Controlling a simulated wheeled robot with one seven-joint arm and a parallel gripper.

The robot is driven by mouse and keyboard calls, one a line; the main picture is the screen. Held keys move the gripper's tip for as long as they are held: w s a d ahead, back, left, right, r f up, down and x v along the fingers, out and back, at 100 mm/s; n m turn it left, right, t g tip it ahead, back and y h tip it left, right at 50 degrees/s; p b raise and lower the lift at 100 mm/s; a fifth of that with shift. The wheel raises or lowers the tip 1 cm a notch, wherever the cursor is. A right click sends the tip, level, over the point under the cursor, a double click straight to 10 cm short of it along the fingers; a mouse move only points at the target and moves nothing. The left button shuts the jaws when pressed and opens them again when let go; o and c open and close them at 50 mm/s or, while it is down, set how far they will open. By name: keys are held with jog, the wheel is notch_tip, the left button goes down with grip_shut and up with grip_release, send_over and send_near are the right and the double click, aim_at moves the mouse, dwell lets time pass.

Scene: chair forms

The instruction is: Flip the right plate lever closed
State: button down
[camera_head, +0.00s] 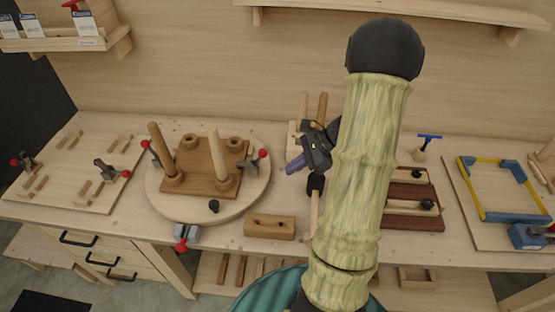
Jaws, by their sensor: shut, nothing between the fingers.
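A round wooden plate (160,206) stands on the workbench and carries a brown wooden board (199,165) with two upright dowels. At the plate's right edge is a toggle clamp, the right plate lever (250,164), with a red knob pointing up and to the right. A similar left lever (151,152) with a red knob sits at the left edge. My gripper (291,168) is shut and empty, its purple fingertips just right of the right lever and apart from it in the picture. My arm hides the bench behind it.
A loose wooden block (269,226) lies in front of the gripper. A red-knobbed clamp (185,236) is at the bench's front edge. Dowels (322,108) stand behind the gripper. Brown trays (414,214) and a blue-yellow frame (500,217) lie to the right.

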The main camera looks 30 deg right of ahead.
jog(key=w+d+f+m+t, duration=0.1)
jog(key=d+m+t, duration=0.3)
jog(key=d, duration=0.5)
jog(key=shift+w+d+f+m+t+y+b, duration=0.3)
jog(key=shift+m+t+y+b, duration=0.1)
jog(key=shift+m, duration=0.6)
jog(key=shift+a, duration=0.1)
jog(key=shift+w+a+f, duration=0.25)
jog(key=shift+w+a, duration=0.1)
jog(key=shift+a, duration=0.05)
jog(key=w+r+p+x, duration=0.1)
jog(key=p+x, duration=0.4)
jog(key=x, duration=0.6)
jog(key=shift+w+a+r, duration=0.2)
jog(key=shift+a+r, duration=0.3)
jog(key=shift+a, duration=0.05)
